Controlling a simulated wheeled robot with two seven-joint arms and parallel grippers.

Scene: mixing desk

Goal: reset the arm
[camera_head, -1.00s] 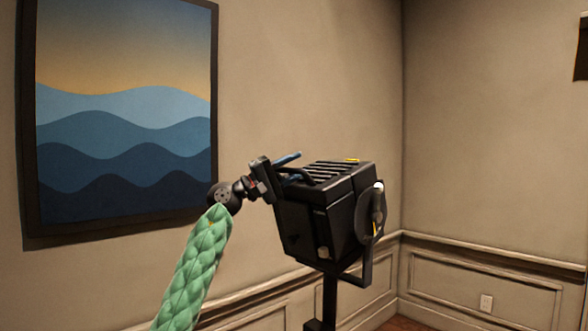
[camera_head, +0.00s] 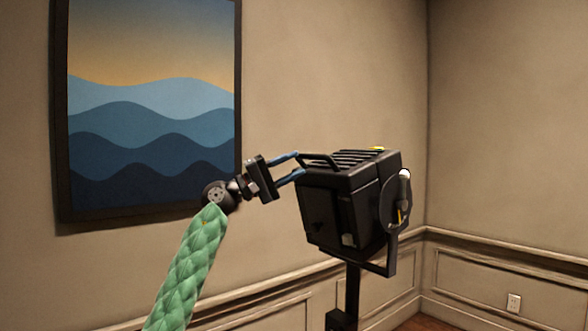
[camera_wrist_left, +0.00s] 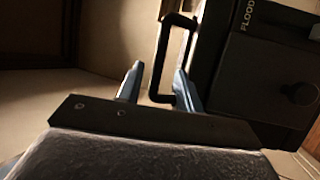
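My left gripper (camera_head: 292,166) comes in on the green-sleeved left arm. It is open, with its two blue fingers apart, at the left side of the black studio lamp (camera_head: 345,205). The lamp's handle (camera_head: 318,156) is close by the fingertips. In the left wrist view the blue fingers (camera_wrist_left: 158,86) stand apart, with the black handle (camera_wrist_left: 160,60) showing between and beyond them. I cannot tell whether a finger touches it. My right gripper is not in view.
The lamp stands on a black stand (camera_head: 350,290). A framed wave painting (camera_head: 150,110) hangs on the wall behind the arm. Space left of the lamp is open.

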